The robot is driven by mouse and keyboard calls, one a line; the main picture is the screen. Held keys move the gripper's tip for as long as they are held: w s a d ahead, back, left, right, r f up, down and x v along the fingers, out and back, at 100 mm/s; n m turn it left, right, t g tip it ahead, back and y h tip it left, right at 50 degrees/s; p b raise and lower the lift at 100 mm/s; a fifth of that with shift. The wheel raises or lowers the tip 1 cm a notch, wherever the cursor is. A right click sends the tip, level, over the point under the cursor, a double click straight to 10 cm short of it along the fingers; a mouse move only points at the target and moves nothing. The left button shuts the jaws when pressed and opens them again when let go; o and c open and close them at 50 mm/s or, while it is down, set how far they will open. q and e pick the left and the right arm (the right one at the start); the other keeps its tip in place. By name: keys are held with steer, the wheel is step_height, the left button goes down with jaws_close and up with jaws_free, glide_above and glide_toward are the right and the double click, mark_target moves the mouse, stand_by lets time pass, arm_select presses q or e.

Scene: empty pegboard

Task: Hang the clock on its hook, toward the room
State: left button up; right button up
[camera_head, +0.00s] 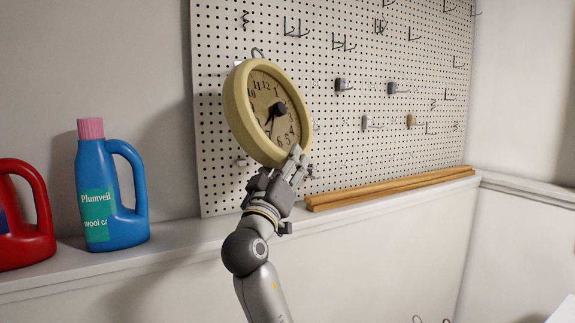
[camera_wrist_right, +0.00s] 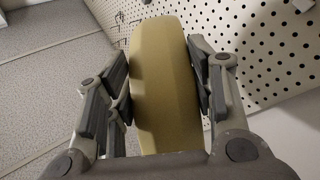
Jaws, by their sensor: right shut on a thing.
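The round clock (camera_head: 237,106) has a thick yellow rim and a tan face with dark numbers and hands. In the head view it is held up in front of the left part of the pegboard (camera_head: 215,185), its face toward the room and slightly tilted. A small dark loop shows at its top edge. My right gripper (camera_head: 285,170) grips the rim from below. In the right wrist view the rim (camera_wrist_right: 165,90) sits between both fingers. Several hooks are on the board; I cannot tell which is the clock's. My left gripper is out of view.
A blue jug (camera_head: 125,225) with a pink cap and a red jug (camera_head: 25,245) stand on the ledge at left. Wooden strips (camera_head: 390,190) lie on the ledge below the board. Hooks (camera_head: 295,30) and grey holders (camera_head: 341,85) stick out of the board to the right.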

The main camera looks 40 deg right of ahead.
arm_select(q)
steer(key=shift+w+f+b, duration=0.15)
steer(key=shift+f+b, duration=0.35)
steer(key=shift+b, duration=0.05)
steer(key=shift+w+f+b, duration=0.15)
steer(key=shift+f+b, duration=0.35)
arm_select(e)
steer(key=w+d+f, duration=0.1)
steer(key=w+d, duration=0.1)
steer(key=w, duration=0.6)
steer(key=shift+f, duration=0.15)
steer(key=shift+w, duration=0.1)
stand_by(0.3)
steer(key=o, duration=1.5)
